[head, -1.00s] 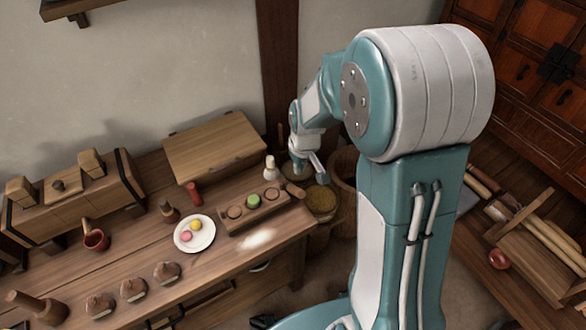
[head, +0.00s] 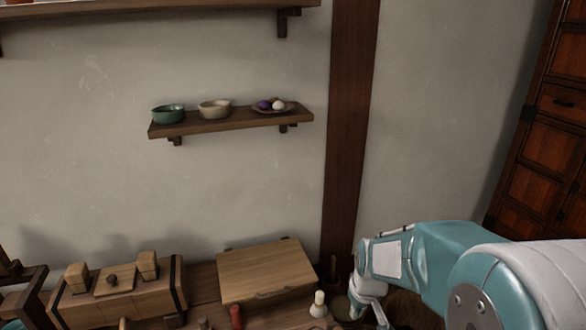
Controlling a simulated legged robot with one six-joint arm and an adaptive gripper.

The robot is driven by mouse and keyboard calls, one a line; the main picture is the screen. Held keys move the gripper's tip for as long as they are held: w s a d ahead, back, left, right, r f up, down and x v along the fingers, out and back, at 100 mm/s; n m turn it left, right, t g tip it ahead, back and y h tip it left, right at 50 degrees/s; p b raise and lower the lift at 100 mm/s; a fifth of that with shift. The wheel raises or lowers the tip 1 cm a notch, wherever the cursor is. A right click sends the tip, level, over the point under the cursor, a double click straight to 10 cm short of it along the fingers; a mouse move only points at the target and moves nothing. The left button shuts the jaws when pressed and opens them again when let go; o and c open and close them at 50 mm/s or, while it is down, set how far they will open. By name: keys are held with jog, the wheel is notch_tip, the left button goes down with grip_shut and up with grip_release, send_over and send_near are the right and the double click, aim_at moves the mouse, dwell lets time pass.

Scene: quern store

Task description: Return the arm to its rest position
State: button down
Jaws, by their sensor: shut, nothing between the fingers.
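My arm (head: 440,250) enters from the lower right in the head view, teal and white, and reaches left toward the wall end of the workbench. My gripper (head: 368,308) hangs down at the bottom edge, right of the small white-topped bottle. It is shut with nothing in it. The fingertips are partly cut off by the bottom of the picture.
A wall shelf (head: 232,123) holds a green bowl (head: 168,115), a cream bowl (head: 214,110) and a small dish. On the bench stand a slanted wooden board (head: 266,272), a wooden chest (head: 118,300), a red cylinder (head: 236,317) and a white-topped bottle (head: 319,304). A cabinet (head: 548,140) is at right.

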jog(key=s+a+r+m+t, duration=0.1)
jog(key=s+r+m+t, duration=0.25)
jog(key=s+r, duration=1.35)
jog(key=w+f+n+g, duration=0.2)
jog(key=w+f, duration=0.3)
jog(key=w, duration=0.6)
jog(key=shift+n+g, duration=0.85)
jog(key=w+f, duration=0.4)
jog(key=f, duration=0.3)
jog(key=w+f, duration=0.4)
jog(key=f, duration=0.3)
jog(key=w+f, duration=0.3)
jog(key=f, duration=0.4)
jog(key=shift+w+f, duration=0.25)
jog(key=shift+w, duration=0.15)
jog(key=s+f, duration=0.1)
jog(key=f, duration=0.1)
jog(key=shift+s+d+f, duration=0.3)
jog(key=shift+s+f, duration=0.05)
jog(key=shift+s, duration=0.05)
jog(key=shift+s+f, duration=0.2)
jog(key=shift+f, duration=0.05)
